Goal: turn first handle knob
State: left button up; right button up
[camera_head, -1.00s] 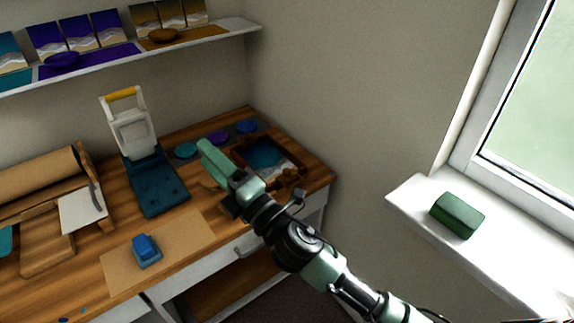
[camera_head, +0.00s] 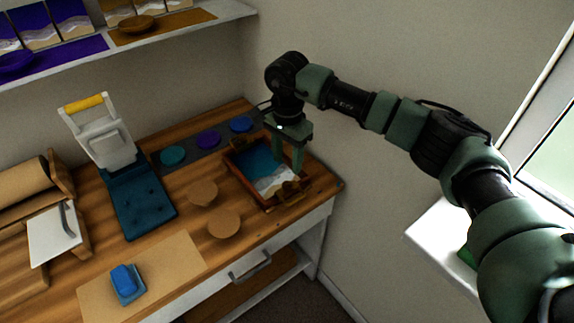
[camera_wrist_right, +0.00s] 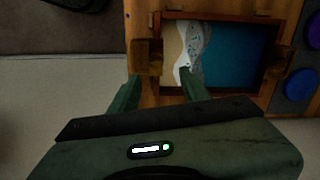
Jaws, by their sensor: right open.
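A wooden-framed tray (camera_head: 257,195) with a blue, white and sand-coloured resin picture inside lies at the right end of the workbench. A brown handle piece (camera_head: 290,192) sits at its sand-coloured end. In the right wrist view this handle (camera_wrist_right: 147,57) shows at the left end of the tray, and a second handle (camera_wrist_right: 279,60) at the blue end. My right gripper (camera_head: 288,160) points down over the tray, open and empty. In the wrist view its fingers (camera_wrist_right: 160,82) lie either side of the near handle's line, apparently short of it. My left gripper is out of view.
Two round wooden discs (camera_head: 224,223) lie left of the tray. Teal, purple and blue discs (camera_head: 208,140) lie behind it. A white press with a yellow handle (camera_head: 84,103) and a blue block (camera_head: 125,280) are further left. A wall stands close at right.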

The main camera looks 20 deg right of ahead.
aim_at(287, 184)
jog(key=f, duration=0.2)
jog(key=s+f+p, duration=0.1)
jog(key=f, duration=0.1)
jog(key=shift+s+a, duration=0.15)
jog(key=shift+s, duration=0.05)
jog(key=shift+w+f+p, duration=0.2)
jog(key=shift+f+p, duration=0.2)
jog(key=shift+f, duration=1.15)
grip_shut()
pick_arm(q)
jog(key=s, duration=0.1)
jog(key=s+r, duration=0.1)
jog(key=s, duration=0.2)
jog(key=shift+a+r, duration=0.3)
